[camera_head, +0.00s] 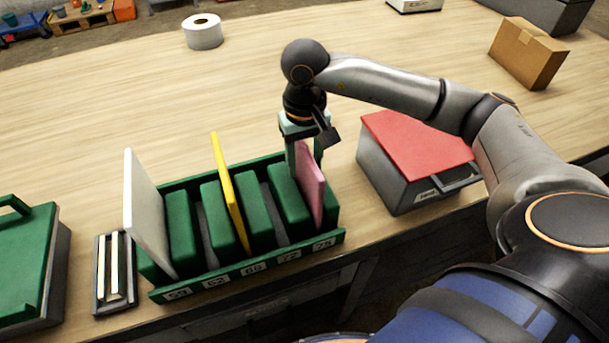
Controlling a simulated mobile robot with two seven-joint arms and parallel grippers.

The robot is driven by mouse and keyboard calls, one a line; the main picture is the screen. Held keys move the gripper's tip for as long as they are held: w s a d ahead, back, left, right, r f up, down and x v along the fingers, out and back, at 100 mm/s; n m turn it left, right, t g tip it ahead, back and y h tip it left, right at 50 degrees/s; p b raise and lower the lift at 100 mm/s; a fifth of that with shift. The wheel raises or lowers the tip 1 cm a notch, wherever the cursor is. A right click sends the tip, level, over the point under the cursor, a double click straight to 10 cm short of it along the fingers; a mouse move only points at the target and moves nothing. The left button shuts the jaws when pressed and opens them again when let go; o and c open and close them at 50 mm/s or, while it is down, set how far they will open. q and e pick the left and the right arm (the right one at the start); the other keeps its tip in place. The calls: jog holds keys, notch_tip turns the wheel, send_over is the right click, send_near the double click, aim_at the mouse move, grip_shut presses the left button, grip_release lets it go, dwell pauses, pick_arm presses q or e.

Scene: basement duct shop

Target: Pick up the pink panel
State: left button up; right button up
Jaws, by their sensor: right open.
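The pink panel (311,187) stands upright, leaning slightly, in the rightmost slot of a green slotted rack (247,267) on the wooden table. The slot's front label appears to read 78. My right gripper (304,152) reaches down from above at the panel's top edge. It is open, and its fingers are around or right beside that top edge; I cannot tell whether they touch it. The gripper and wrist hide part of the panel's far end. My left gripper is not in view.
A yellow panel (229,190) and a white panel (147,212) stand in other slots. A red-lidded grey box (413,150) sits close to the right of the rack. A green case (22,262) and a small holder (115,272) are left. The table behind the rack is mostly clear.

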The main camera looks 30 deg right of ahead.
jog(key=shift+c, duration=0.3)
grip_shut()
dwell(1.1)
